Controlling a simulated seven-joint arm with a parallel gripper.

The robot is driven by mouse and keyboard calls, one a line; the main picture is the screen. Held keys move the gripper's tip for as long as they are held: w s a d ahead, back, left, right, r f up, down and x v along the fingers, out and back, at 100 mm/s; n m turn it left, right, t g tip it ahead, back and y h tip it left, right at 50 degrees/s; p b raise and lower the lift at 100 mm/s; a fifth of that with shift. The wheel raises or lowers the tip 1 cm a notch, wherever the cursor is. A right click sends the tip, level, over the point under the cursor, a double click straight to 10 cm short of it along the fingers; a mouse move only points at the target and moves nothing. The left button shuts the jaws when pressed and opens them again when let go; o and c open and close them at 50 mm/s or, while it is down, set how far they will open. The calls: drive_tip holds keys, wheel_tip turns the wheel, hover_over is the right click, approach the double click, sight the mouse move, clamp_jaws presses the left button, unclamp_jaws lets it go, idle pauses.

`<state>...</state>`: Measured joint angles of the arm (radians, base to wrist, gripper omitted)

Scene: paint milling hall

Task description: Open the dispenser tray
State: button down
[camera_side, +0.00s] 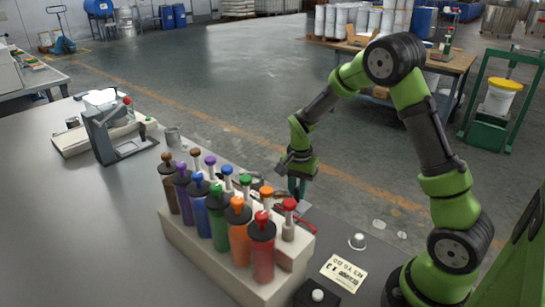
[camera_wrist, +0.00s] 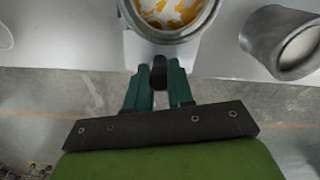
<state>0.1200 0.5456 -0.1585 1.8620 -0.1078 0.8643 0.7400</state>
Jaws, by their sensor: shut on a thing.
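In the wrist view, my gripper (camera_wrist: 159,68) has its two teal fingers shut on a dark knob (camera_wrist: 159,75) at the near edge of a pale tray (camera_wrist: 134,52). A metal cup (camera_wrist: 129,18) with orange and white paint inside stands on the tray. In the side view, my gripper (camera_side: 298,188) points down behind the bottle rack (camera_side: 195,248). The knob and most of the tray are hidden there, and I cannot tell how far the tray is out.
A second metal cup (camera_wrist: 262,42) with pale contents is at the right in the wrist view. Several colored bottles fill the rack. A grey stand with a red-knobbed lever (camera_side: 103,138) is at the left. The grey table (camera_side: 80,230) is mostly clear at the front left.

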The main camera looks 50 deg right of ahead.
drive_tip(key=c, duration=1)
unclamp_jaws()
wheel_tip(320, 180, up, 17)
drive_tip(key=s+a+r+n+t, duration=0.1)
drive_tip(key=s+a+n+t, duration=0.1)
drive_tip(key=s+a+n, duration=0.1)
drive_tip(key=s+a+r+n+t+y, duration=0.1)
drive_tip(key=s+a+r+n+t, duration=0.1)
drive_tip(key=s+a+n, duration=0.2)
drive_tip(key=s+a+r+n+t+y, duration=0.1)
drive_tip(key=s+a+n+t, duration=0.2)
drive_tip(key=s+a, duration=0.3)
drive_tip(key=shift+s+a+r+n, duration=0.1)
drive_tip(key=shift+s+r+n, duration=0.15)
drive_tip(key=shift+s, duration=0.6)
drive_tip(key=shift+s+a+r+n, duration=0.15)
drive_tip(key=shift+s+n, duration=0.1)
drive_tip(key=shift+s, duration=0.6)
